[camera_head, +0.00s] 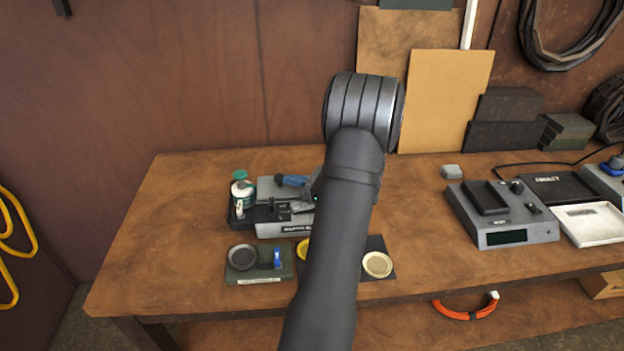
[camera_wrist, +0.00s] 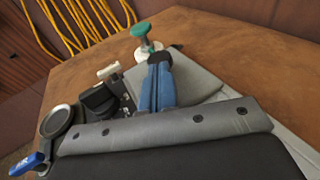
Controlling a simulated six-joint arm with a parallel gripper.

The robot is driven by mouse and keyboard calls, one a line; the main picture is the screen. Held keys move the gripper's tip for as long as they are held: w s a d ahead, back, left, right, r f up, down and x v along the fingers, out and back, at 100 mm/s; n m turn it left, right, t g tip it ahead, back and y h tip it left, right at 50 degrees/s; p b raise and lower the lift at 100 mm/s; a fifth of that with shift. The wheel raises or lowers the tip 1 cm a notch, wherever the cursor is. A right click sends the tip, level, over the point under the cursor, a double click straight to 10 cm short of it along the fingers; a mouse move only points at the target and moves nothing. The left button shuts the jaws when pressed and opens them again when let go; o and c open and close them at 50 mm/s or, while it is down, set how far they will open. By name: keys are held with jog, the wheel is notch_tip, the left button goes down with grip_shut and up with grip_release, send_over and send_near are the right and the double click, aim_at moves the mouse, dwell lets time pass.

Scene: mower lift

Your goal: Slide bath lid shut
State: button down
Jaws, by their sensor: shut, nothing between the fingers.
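The bath is a low grey and black unit (camera_head: 268,229) with a label on its front, left of centre on the bench. A flat grey plate, apparently its lid (camera_head: 265,190), lies on top; it also shows in the wrist view (camera_wrist: 198,83). How far the lid is slid cannot be told, since my arm and gripper cover the right part. My gripper's blue fingers (camera_head: 291,181) are over the plate, shut and empty. In the wrist view the fingers (camera_wrist: 156,84) lie together, pointing toward the green-topped bottle. Contact with the plate is unclear.
The green-topped bottle (camera_head: 242,192) stands at the bath's left end. A tray with a round dark dish (camera_head: 242,257) and a blue item (camera_head: 277,258) sits in front. A pale yellow disc (camera_head: 377,264) lies to the right. A grey device (camera_head: 505,218) stands farther right.

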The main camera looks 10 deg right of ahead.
jog(key=shift+a, duration=0.4)
jog(key=v, duration=1.4)
jog(key=shift+d, duration=0.3)
notch_tip(320, 180, up, 20)
dwell(1.0)
jog(key=shift+d, duration=0.15)
jog(key=s+f+v, duration=0.2)
jog(key=v, duration=1.4)
jog(key=shift+s, duration=0.35)
jog(key=shift+f, duration=0.15)
dwell(1.8)
